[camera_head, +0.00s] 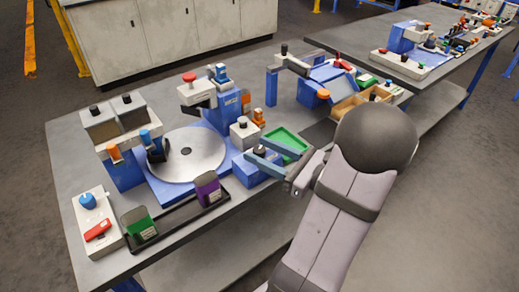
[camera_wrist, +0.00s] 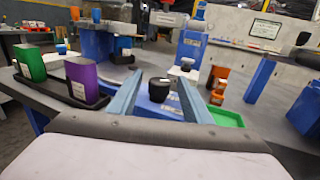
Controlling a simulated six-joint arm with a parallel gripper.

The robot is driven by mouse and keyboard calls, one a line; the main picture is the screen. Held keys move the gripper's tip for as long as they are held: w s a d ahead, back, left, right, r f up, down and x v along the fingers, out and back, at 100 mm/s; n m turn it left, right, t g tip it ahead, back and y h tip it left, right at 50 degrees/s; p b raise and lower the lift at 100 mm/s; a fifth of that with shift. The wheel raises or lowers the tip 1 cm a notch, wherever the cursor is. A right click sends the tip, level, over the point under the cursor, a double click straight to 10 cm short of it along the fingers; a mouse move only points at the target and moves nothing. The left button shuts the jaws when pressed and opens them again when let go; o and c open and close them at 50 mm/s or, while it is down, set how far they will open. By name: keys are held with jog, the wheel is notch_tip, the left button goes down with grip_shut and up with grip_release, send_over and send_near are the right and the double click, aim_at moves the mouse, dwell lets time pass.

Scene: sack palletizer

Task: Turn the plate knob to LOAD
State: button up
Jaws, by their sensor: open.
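A black round knob (camera_head: 260,149) stands on a blue box (camera_head: 247,172) beside the round grey plate (camera_head: 188,153). In the wrist view the black knob (camera_wrist: 158,91) shows between my fingers, with a small light mark on its top. I cannot read any LOAD label or tell which way the knob is turned. My gripper (camera_head: 254,147) is open and empty, with its two blue-grey fingers reaching around the knob, one on either side. In the wrist view my gripper (camera_wrist: 160,78) shows a gap between each finger and the knob.
A green tray (camera_head: 288,143) lies right beside the gripper. A white box with a black knob (camera_head: 243,123) stands behind. A black tray with a purple sack (camera_head: 208,188) and a green sack (camera_head: 139,225) is at the front. A blue knob (camera_head: 88,200) sits far left.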

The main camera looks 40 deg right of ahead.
jog(key=shift+w+a, duration=0.2)
jog(key=shift+w, duration=0.35)
jog(key=c, duration=1.1)
jog(key=shift+o, duration=0.2)
